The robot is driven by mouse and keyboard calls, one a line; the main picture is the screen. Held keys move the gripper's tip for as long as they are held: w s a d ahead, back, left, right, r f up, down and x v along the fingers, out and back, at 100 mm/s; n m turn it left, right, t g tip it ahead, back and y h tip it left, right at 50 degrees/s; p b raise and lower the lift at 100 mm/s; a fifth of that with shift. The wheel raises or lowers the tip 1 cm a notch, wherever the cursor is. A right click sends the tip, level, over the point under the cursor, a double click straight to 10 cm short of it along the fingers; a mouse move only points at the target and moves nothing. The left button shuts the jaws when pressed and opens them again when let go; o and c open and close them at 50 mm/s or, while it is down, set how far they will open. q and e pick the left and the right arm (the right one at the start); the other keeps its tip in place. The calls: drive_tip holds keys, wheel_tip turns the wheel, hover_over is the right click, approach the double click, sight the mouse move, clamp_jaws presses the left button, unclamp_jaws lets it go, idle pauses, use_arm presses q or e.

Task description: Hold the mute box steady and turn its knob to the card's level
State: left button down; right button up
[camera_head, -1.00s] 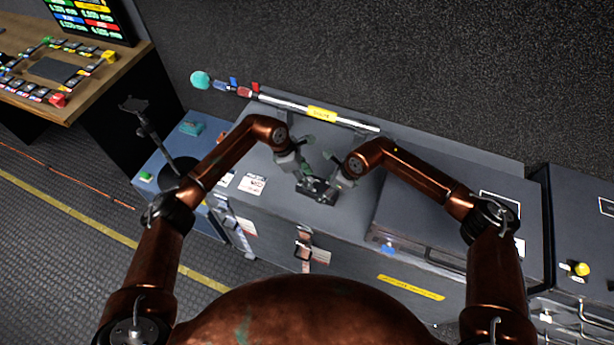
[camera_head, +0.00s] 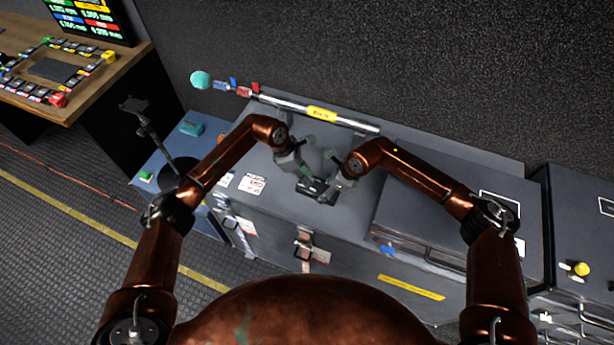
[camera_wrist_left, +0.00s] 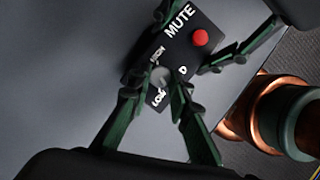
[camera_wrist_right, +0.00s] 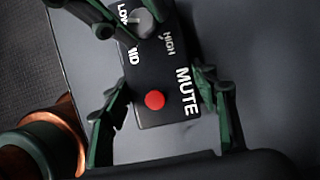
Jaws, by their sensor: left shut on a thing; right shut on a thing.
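The black mute box (camera_head: 318,190) lies on the grey case lid between my two grippers. It has a white MUTE label, a red button and a grey knob (camera_wrist_left: 160,77) with LOW, MID and HIGH marks. My left gripper (camera_wrist_left: 157,96) is shut on the knob, which partly hides it. The knob's light mark seems to face LOW in the right wrist view (camera_wrist_right: 142,22). My right gripper (camera_wrist_right: 160,92) is shut across the sides of the box (camera_wrist_right: 155,72) at its red-button end. A white printed card (camera_head: 252,184) lies left of the box; its text is too small to read.
A silver tube (camera_head: 350,121) with a yellow label lies behind the box along the case's back. A dark, flat case (camera_head: 425,215) takes up the right side. A phone stand (camera_head: 145,120) is at the left. Bare lid surrounds the box.

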use_arm(q)
drive_tip(key=shift+n, duration=0.3)
drive_tip(key=n+t, duration=0.1)
drive_tip(key=n, duration=0.1)
drive_tip(key=n+t+y, duration=0.1)
drive_tip(key=n, duration=0.2)
drive_tip(key=shift+s, duration=0.2)
drive_tip(key=n, duration=0.2)
drive_tip(key=n+t+y, duration=0.1)
drive_tip(key=n, duration=0.1)
drive_tip(key=n+y, duration=0.1)
drive_tip(key=n, duration=0.1)
drive_tip(key=shift+s+d+n+t, duration=0.2)
drive_tip(key=shift+d+n+t, duration=0.1)
drive_tip(key=shift+n, duration=0.1)
drive_tip(key=c, duration=1.8)
unclamp_jaws()
drive_tip(key=shift+o, duration=0.2)
drive_tip(key=v, duration=1.2)
drive_tip(key=shift+s, duration=0.1)
